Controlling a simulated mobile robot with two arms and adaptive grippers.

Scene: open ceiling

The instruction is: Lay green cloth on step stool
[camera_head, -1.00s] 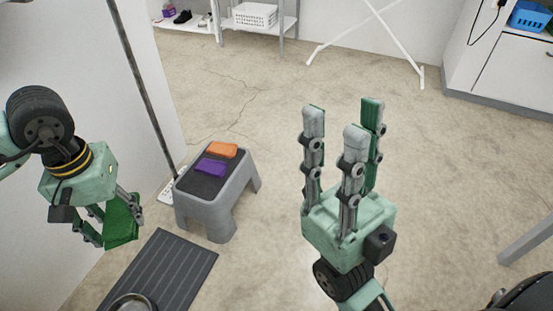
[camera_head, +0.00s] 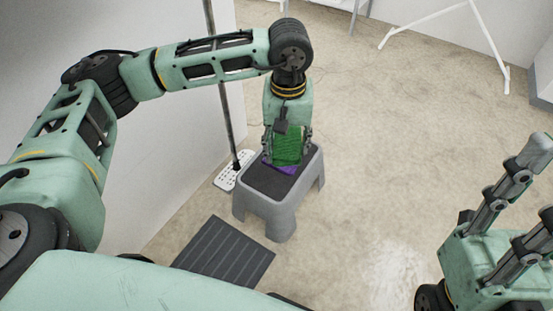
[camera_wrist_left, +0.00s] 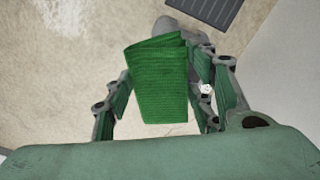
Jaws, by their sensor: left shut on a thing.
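The green cloth (camera_head: 287,147) is in my left gripper (camera_head: 288,140), which is shut on it above the step stool. In the left wrist view the folded green cloth (camera_wrist_left: 158,85) hangs between the fingers of my left gripper (camera_wrist_left: 165,85). The grey step stool (camera_head: 271,210) has a dark top and stands on the floor. A purple cloth (camera_head: 284,169) lies on its top, partly hidden by the gripper and green cloth. I cannot tell whether the green cloth touches the top. My right gripper (camera_head: 525,190) is open and empty at the right edge of the head view.
A dark ribbed mat (camera_head: 222,254) lies on the floor in front of the stool. The floor to the right is clear. White stand legs (camera_head: 487,40) are at the back.

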